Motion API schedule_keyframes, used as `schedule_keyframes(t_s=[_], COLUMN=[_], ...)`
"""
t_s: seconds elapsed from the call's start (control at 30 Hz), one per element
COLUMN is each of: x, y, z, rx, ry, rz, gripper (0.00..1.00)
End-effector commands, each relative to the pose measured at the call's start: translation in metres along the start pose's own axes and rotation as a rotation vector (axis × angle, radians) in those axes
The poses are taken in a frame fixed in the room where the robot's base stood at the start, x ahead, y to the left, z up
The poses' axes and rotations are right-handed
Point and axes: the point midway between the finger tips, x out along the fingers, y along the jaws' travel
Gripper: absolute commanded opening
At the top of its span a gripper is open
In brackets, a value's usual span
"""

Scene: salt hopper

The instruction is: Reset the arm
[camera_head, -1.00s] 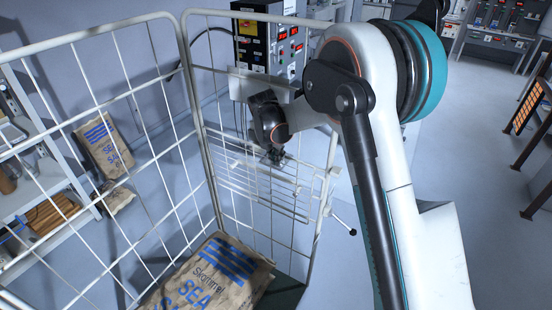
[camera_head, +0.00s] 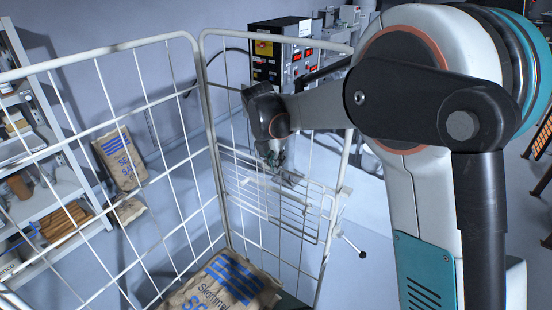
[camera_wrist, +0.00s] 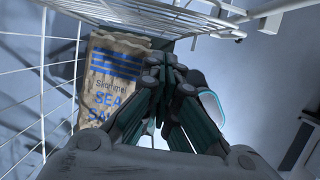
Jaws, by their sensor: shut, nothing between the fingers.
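My gripper (camera_head: 274,158) hangs at the end of my arm, in front of the back panel of the white wire cage trolley (camera_head: 205,134) in the head view. In the wrist view my gripper (camera_wrist: 168,72) has its fingertips together with nothing between them. A brown paper sack with blue stripes and the words SEA SALT (camera_head: 228,288) lies low in the cage. The sack also shows in the wrist view (camera_wrist: 112,82), left of and below the fingers and apart from them.
A control box with red displays (camera_head: 285,52) stands behind the cage. Open floor lies at the right.

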Motion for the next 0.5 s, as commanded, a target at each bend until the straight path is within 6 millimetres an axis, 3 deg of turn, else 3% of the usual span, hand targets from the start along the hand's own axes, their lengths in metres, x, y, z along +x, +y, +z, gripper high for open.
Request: schedule_keyframes(t_s=[0.17, 0.5], x=[-0.009, -0.031], y=[-0.023, -0.113], z=[-0.003, -0.031], rx=[0.142, 0.742], ry=[-0.001, 0.024], rz=[0.023, 0.124], gripper=[0.00, 0.00])
